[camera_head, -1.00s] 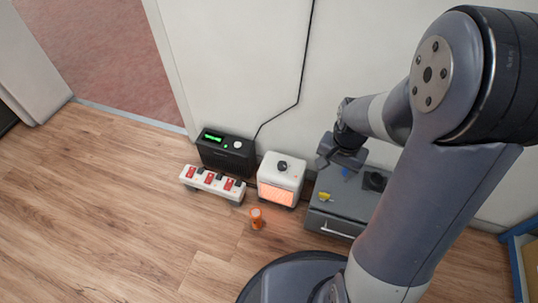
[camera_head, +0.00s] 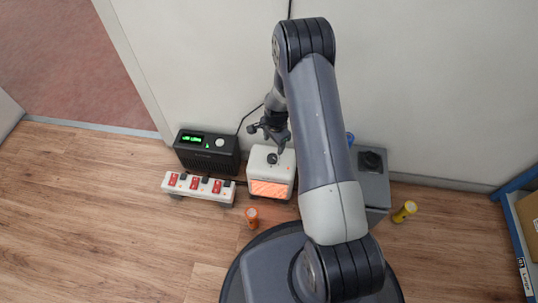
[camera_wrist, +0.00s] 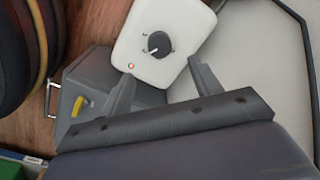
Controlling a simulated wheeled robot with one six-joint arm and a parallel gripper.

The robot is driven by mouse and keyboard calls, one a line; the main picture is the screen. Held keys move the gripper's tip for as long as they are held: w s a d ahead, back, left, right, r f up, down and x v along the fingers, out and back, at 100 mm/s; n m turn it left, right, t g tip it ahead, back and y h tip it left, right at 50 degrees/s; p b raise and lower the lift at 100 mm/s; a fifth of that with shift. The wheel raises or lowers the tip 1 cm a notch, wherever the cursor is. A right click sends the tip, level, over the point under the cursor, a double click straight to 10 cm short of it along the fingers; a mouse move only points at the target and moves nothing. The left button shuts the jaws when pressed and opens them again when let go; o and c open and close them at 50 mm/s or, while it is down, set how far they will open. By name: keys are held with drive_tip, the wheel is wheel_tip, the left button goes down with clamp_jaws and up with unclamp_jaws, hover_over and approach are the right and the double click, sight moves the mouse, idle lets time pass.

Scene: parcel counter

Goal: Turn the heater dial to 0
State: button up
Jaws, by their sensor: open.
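The heater (camera_head: 270,174) is a small white box on the floor with a glowing orange front. Its black dial (camera_head: 272,158) is on top, with a white pointer line. In the wrist view the dial (camera_wrist: 159,44) sits on the white top, ahead of and between my fingers, with small marks and a red-orange light (camera_wrist: 131,66) near it. The marks are too small to read. My gripper (camera_head: 276,142) is open and empty above the heater, near the dial and apart from it.
A black box with a green display (camera_head: 207,150) and a white power strip with red switches (camera_head: 198,187) stand left. An orange cylinder (camera_head: 252,215) is in front. A grey cabinet (camera_head: 372,188) stands right, partly hidden by my arm, with a yellow cylinder (camera_head: 405,212) beside it.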

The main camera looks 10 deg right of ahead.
sight(272, 157)
drive_tip(key=f+b, duration=0.1)
drive_tip(key=f, duration=0.3)
drive_tip(key=f+b, duration=0.1)
drive_tip(key=f, duration=0.4)
drive_tip(key=shift+w+a+f+b, duration=0.15)
drive_tip(key=shift+w+f+b, duration=0.1)
drive_tip(key=shift+b, duration=0.15)
drive_tip(key=c, duration=1)
drive_tip(key=shift+o, duration=0.2)
